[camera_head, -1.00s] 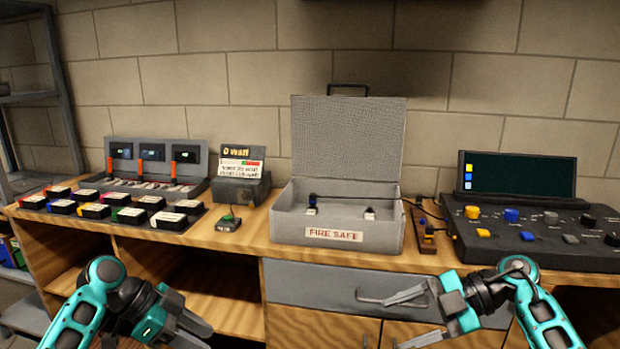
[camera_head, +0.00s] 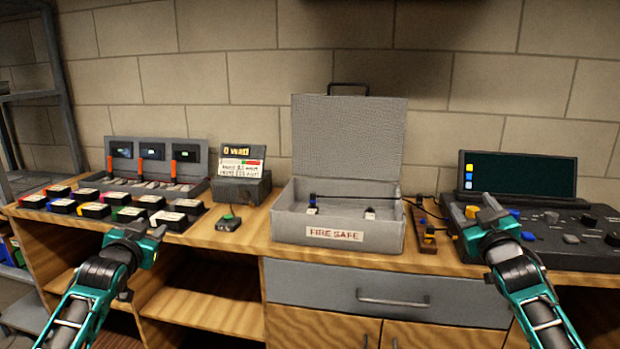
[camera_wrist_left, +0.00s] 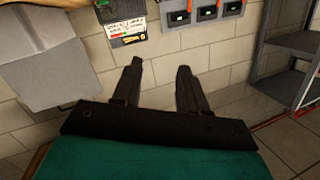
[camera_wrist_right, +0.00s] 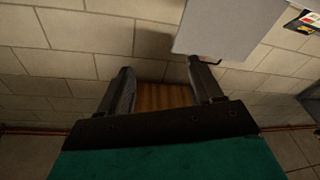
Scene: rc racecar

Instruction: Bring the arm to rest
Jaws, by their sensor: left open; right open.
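My left gripper (camera_head: 146,234) is raised in front of the bench edge, below the coloured packs in the head view. Its two dark fingers stand apart and empty in the left wrist view (camera_wrist_left: 159,84). My right gripper (camera_head: 482,209) is raised in front of the control console, covering part of its left side. Its fingers are apart and empty in the right wrist view (camera_wrist_right: 163,84). Neither gripper holds anything.
An open grey fire-safe box (camera_head: 285,226) stands mid-bench. Several coloured battery packs (camera_head: 95,211) and a charger rack (camera_head: 196,187) are at left. A console (camera_head: 590,222) with a dark screen (camera_head: 520,174) is at right. A closed drawer (camera_head: 310,284) lies below the bench top.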

